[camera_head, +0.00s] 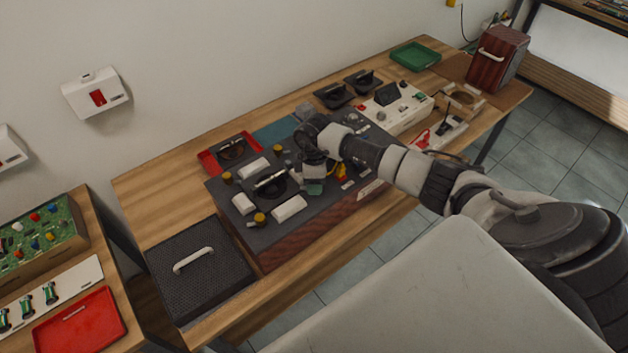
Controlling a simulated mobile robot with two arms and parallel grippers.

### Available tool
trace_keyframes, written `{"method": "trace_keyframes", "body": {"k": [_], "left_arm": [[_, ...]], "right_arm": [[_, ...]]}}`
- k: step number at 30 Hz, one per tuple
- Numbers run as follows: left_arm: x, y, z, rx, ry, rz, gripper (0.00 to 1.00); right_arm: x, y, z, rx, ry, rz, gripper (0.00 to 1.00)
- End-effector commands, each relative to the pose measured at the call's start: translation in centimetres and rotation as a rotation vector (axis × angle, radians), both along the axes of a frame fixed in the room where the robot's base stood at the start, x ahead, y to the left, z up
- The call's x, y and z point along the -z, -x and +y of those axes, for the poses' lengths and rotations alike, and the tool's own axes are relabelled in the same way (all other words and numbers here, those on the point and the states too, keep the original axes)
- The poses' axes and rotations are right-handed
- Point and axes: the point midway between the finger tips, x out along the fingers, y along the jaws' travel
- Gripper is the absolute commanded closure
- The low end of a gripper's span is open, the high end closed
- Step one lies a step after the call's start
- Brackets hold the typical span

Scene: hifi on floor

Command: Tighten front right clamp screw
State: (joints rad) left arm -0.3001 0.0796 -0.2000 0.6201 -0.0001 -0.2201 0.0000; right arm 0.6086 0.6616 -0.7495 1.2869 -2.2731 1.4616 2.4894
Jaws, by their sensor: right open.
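The hifi unit (262,247) is a wood-sided box with a dark top on the table. A round black speaker part (270,184) sits on its top, with white blocks around it. Three yellow-capped clamp screws show: one at the left (228,178), one at the back (278,150) and one at the front left (260,218). My right gripper (314,183) is open, low over the top, right of the speaker part. The front right clamp screw is not clearly visible; my gripper covers that area. I cannot tell whether the gripper touches it. My left gripper is out of view.
A black mesh panel (222,265) with a white handle lies left of the unit. A red tray (210,162) is behind it. A white device (408,112), a green tray (415,56) and a red-brown box (497,60) stand farther right. Bare table lies along the back left.

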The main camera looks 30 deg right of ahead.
Motion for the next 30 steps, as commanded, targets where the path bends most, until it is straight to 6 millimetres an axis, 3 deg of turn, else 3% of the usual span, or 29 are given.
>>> {"method": "trace_keyframes", "body": {"k": [9, 15, 30], "left_arm": [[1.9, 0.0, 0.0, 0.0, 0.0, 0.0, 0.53], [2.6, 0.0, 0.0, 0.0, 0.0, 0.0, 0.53], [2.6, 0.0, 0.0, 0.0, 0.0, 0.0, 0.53]], "right_arm": [[-6.1, -0.2, -0.1, -0.001, 0.001, -0.008, 0.47], [-8.9, -0.1, -0.1, 0.001, 0.001, -0.005, 0.47], [-9.9, 0.0, 0.0, 0.0, 0.0, -0.002, 0.47]]}}
